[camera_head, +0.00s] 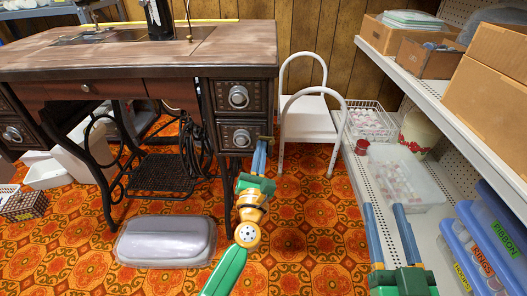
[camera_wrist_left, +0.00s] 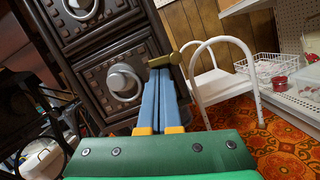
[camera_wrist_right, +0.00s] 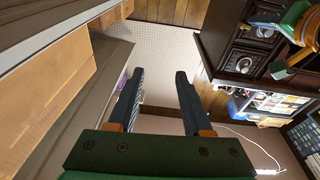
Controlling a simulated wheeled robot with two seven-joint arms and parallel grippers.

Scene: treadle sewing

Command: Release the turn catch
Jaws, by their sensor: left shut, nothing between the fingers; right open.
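The turn catch (camera_head: 265,138) is a small brass piece at the right edge of the sewing table's drawer stack, beside the lower drawer (camera_head: 240,136). In the left wrist view the catch (camera_wrist_left: 166,61) lies across the fingertips as a brass bar, slightly tilted. My left gripper (camera_head: 261,146) is shut and empty, its blue fingertips right at the catch; I cannot tell whether they touch. Its fingers also show in the left wrist view (camera_wrist_left: 160,76). The fingers partly hide the catch's lower side. My right gripper (camera_head: 384,208) is open and empty, low in front of the shelf.
A white step stool (camera_head: 308,119) stands just right of the drawers. The white shelf (camera_head: 363,190) with bins and boxes runs along the right. A grey lidded case (camera_head: 165,242) lies on the patterned floor. The treadle (camera_head: 160,173) is under the table.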

